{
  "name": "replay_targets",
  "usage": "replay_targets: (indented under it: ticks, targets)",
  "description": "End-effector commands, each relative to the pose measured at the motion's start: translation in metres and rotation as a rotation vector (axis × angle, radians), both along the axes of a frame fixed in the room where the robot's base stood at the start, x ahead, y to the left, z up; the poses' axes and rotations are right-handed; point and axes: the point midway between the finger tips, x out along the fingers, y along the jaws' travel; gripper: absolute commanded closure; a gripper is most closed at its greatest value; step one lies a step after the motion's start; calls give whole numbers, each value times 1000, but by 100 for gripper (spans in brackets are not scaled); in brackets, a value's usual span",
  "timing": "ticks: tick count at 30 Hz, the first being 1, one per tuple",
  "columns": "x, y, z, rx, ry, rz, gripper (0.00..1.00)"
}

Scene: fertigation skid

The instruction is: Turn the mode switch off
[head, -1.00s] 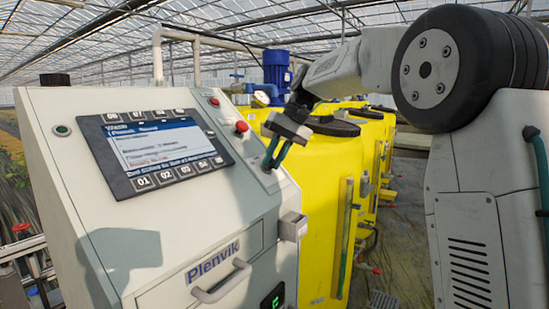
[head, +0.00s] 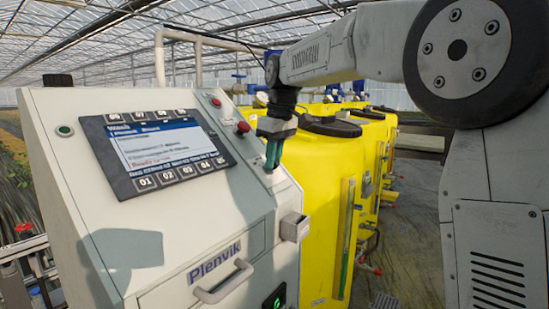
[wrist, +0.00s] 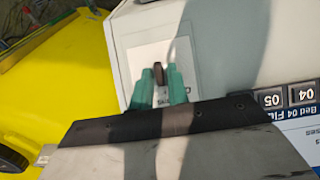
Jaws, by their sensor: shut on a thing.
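In the head view my gripper (head: 271,166) reaches down to the right edge of the cabinet's sloped panel (head: 215,165). Its fingers hide the switch there. The label lettering is partly covered, so I cannot read the switch's position.
A display with numbered keys (head: 160,150) sits left of my gripper on the panel. A red button (head: 242,127) is just above and left of it. A yellow tank (head: 320,185) stands close on the right. A grey box (head: 293,227) juts from the cabinet's side.

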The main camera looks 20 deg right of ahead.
Motion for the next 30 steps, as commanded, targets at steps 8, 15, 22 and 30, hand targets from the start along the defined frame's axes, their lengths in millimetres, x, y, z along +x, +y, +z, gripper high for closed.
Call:
replay_targets:
  ticks: [8, 15, 22, 30]
  targets:
    - [-3, 3, -2, -144, -100, 198, 100]
    - [-5, 4, -3, -260, -184, 357, 100]
    - [-6, 4, -4, -348, -248, 477, 100]
    - [-7, 5, -4, -408, -292, 560, 100]
